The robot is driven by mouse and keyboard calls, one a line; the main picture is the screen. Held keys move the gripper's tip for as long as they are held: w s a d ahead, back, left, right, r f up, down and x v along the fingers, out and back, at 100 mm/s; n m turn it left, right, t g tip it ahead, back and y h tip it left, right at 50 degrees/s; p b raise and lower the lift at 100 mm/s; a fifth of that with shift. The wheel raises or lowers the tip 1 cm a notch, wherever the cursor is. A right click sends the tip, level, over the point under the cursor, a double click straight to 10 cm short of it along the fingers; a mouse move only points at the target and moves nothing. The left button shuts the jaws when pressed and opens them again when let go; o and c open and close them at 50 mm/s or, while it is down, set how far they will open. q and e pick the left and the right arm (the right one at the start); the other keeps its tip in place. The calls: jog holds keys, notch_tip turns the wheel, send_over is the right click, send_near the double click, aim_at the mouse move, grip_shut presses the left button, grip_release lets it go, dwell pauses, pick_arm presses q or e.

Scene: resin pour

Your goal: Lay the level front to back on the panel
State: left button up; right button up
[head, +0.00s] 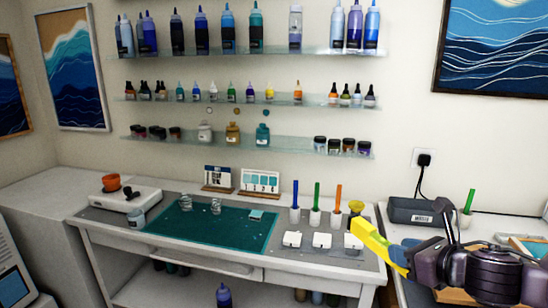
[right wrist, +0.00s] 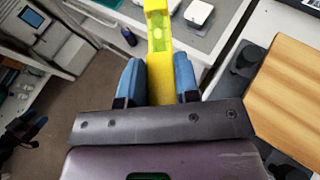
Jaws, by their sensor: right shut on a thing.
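A yellow level (head: 374,243) is held by my right gripper (head: 408,256) at the right of the head view. In the right wrist view the level (right wrist: 157,22) runs away from my right gripper (right wrist: 158,76), between its two blue finger pads, with a green vial showing. The gripper is shut on it, and the level is in the air. A pale wooden panel (right wrist: 285,85) lies to the right of the gripper in the right wrist view, apart from the level. In the head view the arm hides most of that area. My left gripper does not show in the head view.
A white worktable (head: 330,262) carries a green mat (head: 190,235), several white blocks (head: 322,240) and colored sticks in holders (head: 317,200). A dark grey box (head: 418,211) stands behind my right gripper. Shelves of bottles (head: 250,94) line the wall.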

jog(key=shift+s+d+f+m+h, duration=0.1)
jog(key=shift+s+f+m+h, duration=0.05)
jog(key=shift+f+m+h, duration=0.2)
jog(key=shift+s+d+f+m+h, duration=0.1)
jog(key=shift+f+m+h, duration=0.15)
jog(key=shift+f, duration=0.15)
jog(key=s+d+f+m+t+h, duration=0.1)
jog(key=s+d+f+m+h, duration=0.1)
jog(key=s+f+m+h, duration=0.45)
jog(key=a+f+n+y, duration=0.1)
jog(key=a+n+y, duration=0.1)
jog(key=a, duration=0.5)
jog(key=shift+w+a+f+n, duration=0.15)
jog(key=shift+a+f+n, duration=0.2)
jog(key=shift+n, duration=0.1)
jog(key=shift+f, duration=0.1)
jog(key=shift+d, duration=0.1)
